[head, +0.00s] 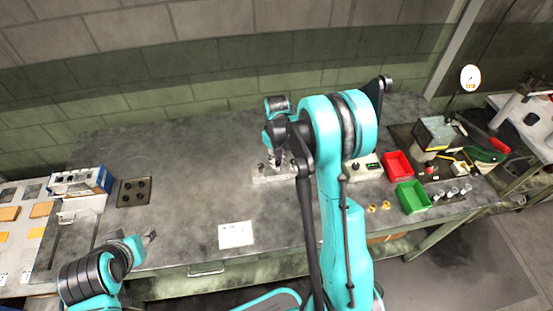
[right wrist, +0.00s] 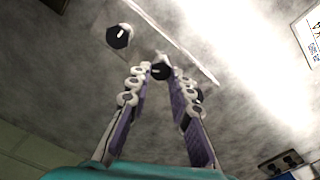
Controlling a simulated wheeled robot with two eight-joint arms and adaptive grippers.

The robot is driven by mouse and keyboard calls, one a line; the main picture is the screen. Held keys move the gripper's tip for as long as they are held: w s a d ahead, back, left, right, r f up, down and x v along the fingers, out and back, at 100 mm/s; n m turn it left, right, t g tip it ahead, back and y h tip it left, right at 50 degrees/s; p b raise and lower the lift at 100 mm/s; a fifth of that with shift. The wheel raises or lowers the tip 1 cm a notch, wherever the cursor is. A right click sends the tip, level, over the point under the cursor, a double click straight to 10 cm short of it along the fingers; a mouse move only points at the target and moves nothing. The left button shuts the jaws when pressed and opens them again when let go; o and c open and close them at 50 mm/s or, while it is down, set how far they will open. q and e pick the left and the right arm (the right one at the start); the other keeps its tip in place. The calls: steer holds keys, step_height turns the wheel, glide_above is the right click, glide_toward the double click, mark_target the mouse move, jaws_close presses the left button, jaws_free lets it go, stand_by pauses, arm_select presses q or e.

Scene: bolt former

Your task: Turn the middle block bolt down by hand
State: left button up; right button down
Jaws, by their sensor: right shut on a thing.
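The block (head: 262,179) is a pale bar on the bench, partly hidden behind my right arm. My right gripper (head: 275,160) is above it, pointing down. In the right wrist view my right gripper (right wrist: 160,74) is shut on the middle bolt (right wrist: 161,71), whose black head shows between the fingertips. Another bolt (right wrist: 119,37) with a black head and a white mark stands clear to the left. A third dark head (right wrist: 198,95) is partly hidden behind the right-hand finger. My left gripper (head: 149,237) is small, over the bench's front left, away from the block; its opening is unclear.
A white sheet (head: 236,235) lies in front of the block. A red bin (head: 398,164) and a green bin (head: 413,197) stand to the right, with brass pieces (head: 372,208) nearby. A dark plate with holes (head: 134,192) lies left. The bench between is mostly clear.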

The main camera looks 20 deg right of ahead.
steer(key=m+b, duration=0.1)
steer(key=m, duration=0.2)
steer(key=shift+f, duration=0.1)
steer(key=m+b, duration=0.1)
steer(key=m, duration=0.2)
steer(key=shift+d+m, duration=0.15)
steer(key=shift+m, duration=0.15)
steer(key=m+b, duration=0.1)
steer(key=m, duration=0.2)
steer(key=shift+m, duration=0.3)
steer(key=shift+s+d+m+b, duration=0.1)
steer(key=shift+m+b, duration=0.2)
steer(key=shift+m, duration=1.3)
steer(key=c, duration=1.4)
jaws_free()
steer(key=shift+o, duration=0.2)
